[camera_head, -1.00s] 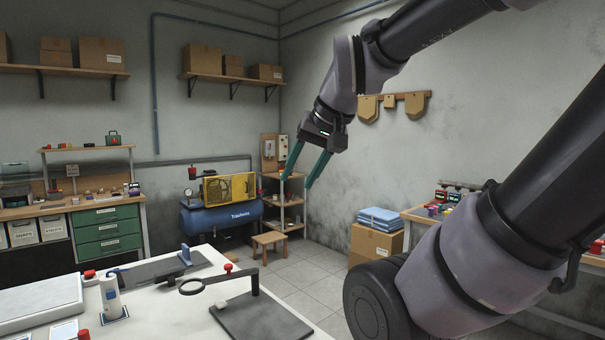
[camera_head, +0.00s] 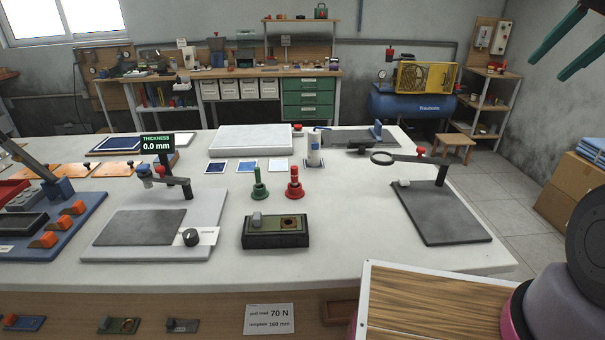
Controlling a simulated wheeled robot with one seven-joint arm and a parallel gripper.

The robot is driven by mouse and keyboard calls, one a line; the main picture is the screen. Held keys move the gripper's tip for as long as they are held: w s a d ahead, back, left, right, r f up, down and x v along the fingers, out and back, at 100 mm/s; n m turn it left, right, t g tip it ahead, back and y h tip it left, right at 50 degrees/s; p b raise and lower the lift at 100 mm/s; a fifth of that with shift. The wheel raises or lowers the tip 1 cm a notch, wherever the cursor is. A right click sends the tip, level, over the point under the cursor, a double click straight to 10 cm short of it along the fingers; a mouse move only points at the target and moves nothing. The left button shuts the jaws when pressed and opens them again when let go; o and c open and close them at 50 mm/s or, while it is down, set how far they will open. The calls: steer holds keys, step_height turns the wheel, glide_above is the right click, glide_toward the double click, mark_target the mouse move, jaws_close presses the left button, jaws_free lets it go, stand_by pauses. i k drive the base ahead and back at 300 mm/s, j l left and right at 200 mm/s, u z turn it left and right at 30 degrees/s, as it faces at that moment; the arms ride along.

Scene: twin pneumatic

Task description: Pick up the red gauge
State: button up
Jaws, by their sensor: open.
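The red gauge (camera_head: 294,186) stands upright on the white worktable (camera_head: 345,240), near the middle of the view. It has a wide round base and a narrow stem with a small top. A green gauge (camera_head: 259,186) of similar shape stands just to its left, apart from it. My gripper (camera_head: 572,45) is at the upper right edge, partly cut off by the frame. Its two teal fingers are apart with nothing between them. It is far from the red gauge, up and to the right.
A dark block with a green top (camera_head: 260,238) lies in front of the gauges. A white cylinder (camera_head: 314,150) stands behind them. A magnifier stand (camera_head: 440,205) is right, a thickness tester (camera_head: 160,220) left. A wooden-topped box (camera_head: 430,310) is at the front right.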

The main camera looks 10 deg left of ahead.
mark_target(294, 174)
steer(key=k+j+u, duration=0.1)
steer(key=j, duration=0.7)
steer(key=k+j+u, duration=0.1)
steer(key=j, duration=0.75)
